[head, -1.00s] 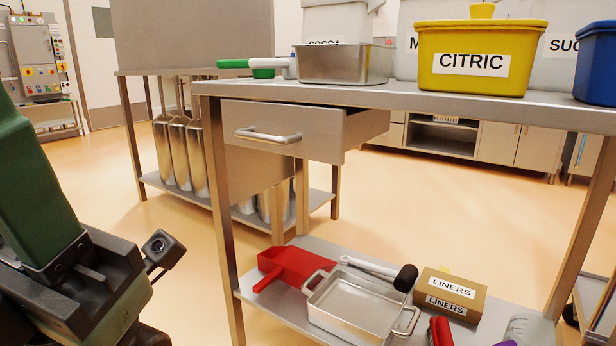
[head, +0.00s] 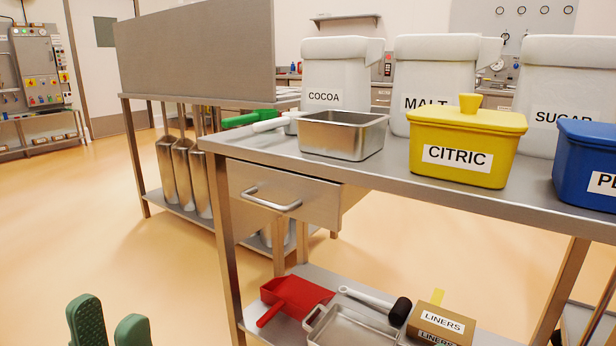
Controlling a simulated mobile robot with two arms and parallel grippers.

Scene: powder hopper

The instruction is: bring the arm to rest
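My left gripper (head: 110,325) shows at the bottom left of the head view. Only its two green fingertips are visible, pointing up, with a gap between them and nothing seen in the gap. It is over the open floor, apart from the steel table (head: 400,183) and left of its near leg. The rest of my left arm is out of frame. My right gripper is not in view.
A drawer (head: 290,200) with a bar handle sticks out under the tabletop. A steel pan (head: 343,140), yellow CITRIC tub (head: 468,140) and blue tub (head: 590,170) stand on top. A red scoop (head: 292,298) lies on the lower shelf. Floor at left is clear.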

